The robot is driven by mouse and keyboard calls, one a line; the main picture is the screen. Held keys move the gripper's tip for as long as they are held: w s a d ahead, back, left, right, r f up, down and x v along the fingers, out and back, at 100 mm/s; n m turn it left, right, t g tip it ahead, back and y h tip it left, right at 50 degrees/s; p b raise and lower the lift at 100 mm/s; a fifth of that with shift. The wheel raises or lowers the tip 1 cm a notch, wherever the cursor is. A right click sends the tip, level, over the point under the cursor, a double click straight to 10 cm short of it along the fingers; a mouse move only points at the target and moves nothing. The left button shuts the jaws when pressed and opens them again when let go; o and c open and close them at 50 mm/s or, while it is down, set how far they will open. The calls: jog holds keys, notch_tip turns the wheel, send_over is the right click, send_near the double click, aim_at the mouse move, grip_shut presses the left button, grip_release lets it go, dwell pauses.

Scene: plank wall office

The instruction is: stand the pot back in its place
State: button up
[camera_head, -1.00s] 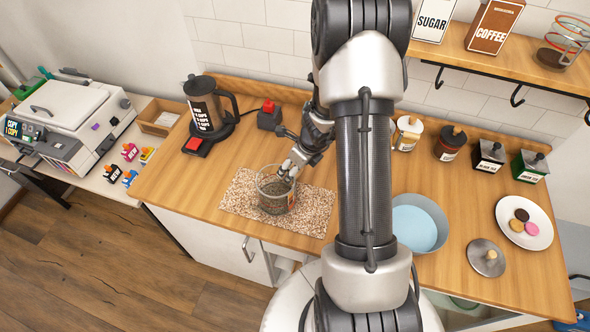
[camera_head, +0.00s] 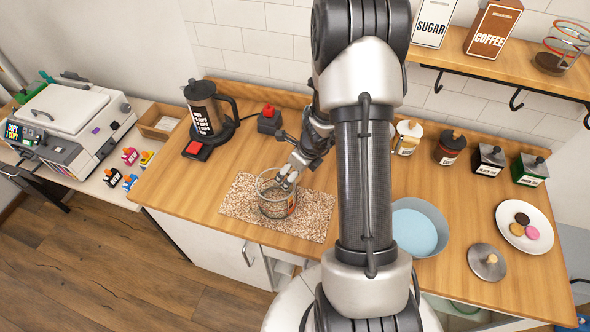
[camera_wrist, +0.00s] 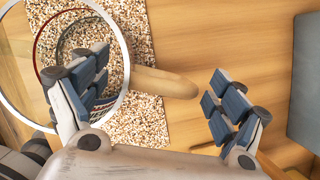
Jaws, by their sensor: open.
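A clear glass pot (camera_head: 272,208) stands upright on a speckled mat (camera_head: 238,196) at the left of the wooden counter. In the wrist view its round rim (camera_wrist: 120,105) fills the left side, and a tan handle (camera_wrist: 170,84) sticks out to the right. In the wrist view my gripper (camera_wrist: 158,76) is open, with the left finger overlapping the pot's rim and the right finger beyond the handle's end. The handle lies between them, with gaps; I cannot tell the finger depth.
A black coffee maker (camera_head: 205,112) with a red switch stands behind the mat, beside a small red-topped block (camera_head: 269,120). Several canisters line the wall at right. A blue bowl (camera_head: 440,215), a loose lid (camera_head: 487,260) and a plate of cookies (camera_head: 540,243) are right of my arm.

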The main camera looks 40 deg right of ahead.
jog(key=a+p+v, duration=0.1)
jog(key=p+v, duration=0.5)
jog(key=v, duration=0.6)
jog(key=s+a+r+n+y, duration=0.1)
jog(key=s+a+r+n, duration=0.2)
jog(key=a+r+n, duration=1.35)
jog(key=s+a+r+n+h, duration=0.1)
jog(key=s+a+r+n, duration=0.1)
jog(key=s+r+n, duration=0.7)
jog(key=s+n, duration=0.5)
jog(key=n, duration=0.2)
jog(key=shift+s+r+t+h, duration=0.25)
jog(key=shift+s+t+h, duration=0.05)
jog(key=shift+s+h, duration=0.1)
jog(key=shift+a, duration=0.1)
